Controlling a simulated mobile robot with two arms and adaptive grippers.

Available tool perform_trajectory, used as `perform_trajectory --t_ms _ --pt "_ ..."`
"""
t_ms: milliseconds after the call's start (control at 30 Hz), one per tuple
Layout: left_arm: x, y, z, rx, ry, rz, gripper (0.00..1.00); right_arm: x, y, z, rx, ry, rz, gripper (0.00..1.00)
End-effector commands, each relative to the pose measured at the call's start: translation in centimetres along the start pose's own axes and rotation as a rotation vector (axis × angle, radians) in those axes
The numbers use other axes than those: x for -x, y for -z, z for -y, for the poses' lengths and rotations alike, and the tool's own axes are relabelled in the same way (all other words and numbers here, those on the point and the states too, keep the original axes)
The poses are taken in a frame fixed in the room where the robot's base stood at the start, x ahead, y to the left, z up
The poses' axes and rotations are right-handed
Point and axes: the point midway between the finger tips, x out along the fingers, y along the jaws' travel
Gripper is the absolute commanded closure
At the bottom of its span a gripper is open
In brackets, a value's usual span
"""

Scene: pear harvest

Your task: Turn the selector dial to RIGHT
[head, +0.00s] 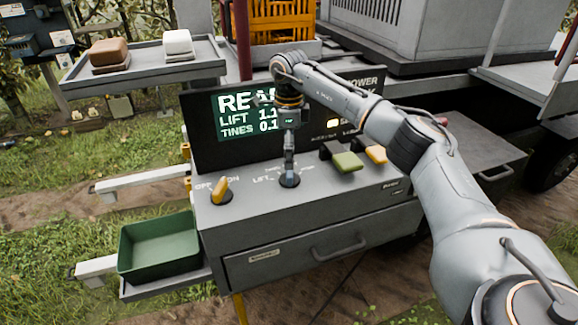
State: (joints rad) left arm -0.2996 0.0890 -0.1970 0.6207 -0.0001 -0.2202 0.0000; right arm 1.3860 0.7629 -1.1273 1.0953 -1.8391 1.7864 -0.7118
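The selector dial (289,181) is on the sloping top of the grey control console, with a LIFT label to its left and small labels, too small to read, above and to its right. My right gripper (289,171) points straight down onto the dial and hides most of it, so the dial's pointing direction does not show. The fingers are seen edge-on at the dial; whether they are closed on it cannot be told. A screen (247,115) behind shows LIFT and TINES readings, partly covered by my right arm. My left gripper is not in view.
A yellow OFF/ON knob (221,189) stands left of the dial. A green paddle (347,162) and a yellow paddle (376,154) are on its right. A green bin (160,262) sits at the lower left, and a drawer handle (339,247) is below the console top.

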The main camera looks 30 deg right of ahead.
Motion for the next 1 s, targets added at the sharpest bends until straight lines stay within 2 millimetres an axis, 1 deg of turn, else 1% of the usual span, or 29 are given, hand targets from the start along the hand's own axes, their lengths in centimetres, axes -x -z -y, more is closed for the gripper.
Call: perform_trajectory --t_ms 33,100,200,300,500,733,1000 --pt "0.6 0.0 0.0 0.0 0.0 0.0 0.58 -0.9 0.1 -0.1 0.0 -0.004 -0.003 0.09" --pt "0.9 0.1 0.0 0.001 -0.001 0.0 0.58 -2.3 0.1 -0.1 -0.001 -0.003 -0.003 0.09" --pt "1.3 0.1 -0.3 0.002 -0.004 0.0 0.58 -3.9 0.0 -0.1 0.0 -0.002 -0.001 0.09" --pt "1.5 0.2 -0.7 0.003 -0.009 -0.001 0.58 -5.0 0.0 -0.1 0.0 -0.002 0.0 0.09" --pt "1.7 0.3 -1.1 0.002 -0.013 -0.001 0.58 -6.1 0.0 0.0 0.0 0.0 0.001 0.09" --pt "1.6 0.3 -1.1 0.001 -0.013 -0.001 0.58 -6.1 0.0 0.0 0.0 0.001 0.001 0.09" --pt "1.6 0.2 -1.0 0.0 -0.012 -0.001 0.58 -6.1 0.0 0.0 0.0 0.0 0.001 0.64"
